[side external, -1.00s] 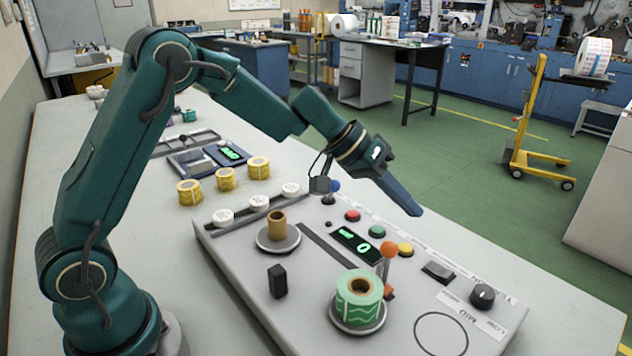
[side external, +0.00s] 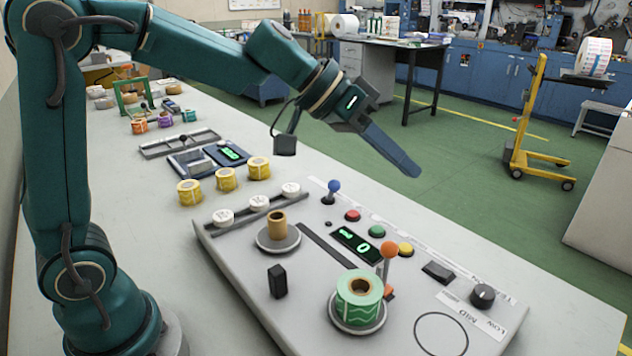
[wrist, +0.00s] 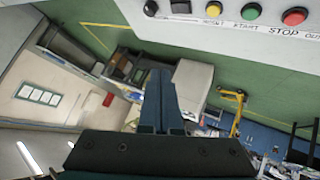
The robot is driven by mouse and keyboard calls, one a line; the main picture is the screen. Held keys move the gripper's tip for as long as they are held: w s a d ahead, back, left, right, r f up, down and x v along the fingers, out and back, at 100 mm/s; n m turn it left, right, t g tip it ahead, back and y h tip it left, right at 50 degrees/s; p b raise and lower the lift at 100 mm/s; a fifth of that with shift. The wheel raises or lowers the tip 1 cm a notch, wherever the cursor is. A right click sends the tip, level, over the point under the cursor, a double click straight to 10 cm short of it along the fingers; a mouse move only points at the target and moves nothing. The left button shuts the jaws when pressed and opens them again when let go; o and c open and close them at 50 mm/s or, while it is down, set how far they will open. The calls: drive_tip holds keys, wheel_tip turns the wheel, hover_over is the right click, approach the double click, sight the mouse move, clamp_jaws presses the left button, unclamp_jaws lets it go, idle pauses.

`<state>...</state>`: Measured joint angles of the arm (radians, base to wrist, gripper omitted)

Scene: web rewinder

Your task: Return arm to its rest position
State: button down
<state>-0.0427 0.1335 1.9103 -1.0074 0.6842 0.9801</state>
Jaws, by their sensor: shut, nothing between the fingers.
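My gripper (side external: 405,165) is shut and empty, held in the air above and behind the far edge of the rewinder panel (side external: 410,318), apart from everything. In the wrist view its closed fingers (wrist: 160,100) point out over the green floor, with part of the panel at the top. On the panel, a green roll (side external: 360,292) sits on the front spindle plate, and a brown core (side external: 278,225) stands on the rear plate. An orange-knobbed lever (side external: 389,251) and a blue-knobbed lever (side external: 334,187) stand upright.
Several yellow rolls (side external: 227,179) and a scale (side external: 207,160) lie on the bench left of the panel. White rolls (side external: 224,217) sit in a rail on the panel. A yellow lift (side external: 527,120) stands on the open floor at right.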

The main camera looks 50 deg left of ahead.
drive_tip(key=s+a+f+y, duration=0.1)
drive_tip(key=s+a+y, duration=0.25)
drive_tip(key=s, duration=1.35)
drive_tip(key=s+a+f+n+g+y, duration=0.1)
drive_tip(key=s+a+f+n+y, duration=0.2)
drive_tip(key=s+a+f, duration=0.1)
drive_tip(key=shift+s+a+f+g, duration=0.25)
drive_tip(key=shift+f+g, duration=0.05)
drive_tip(key=shift+f, duration=0.4)
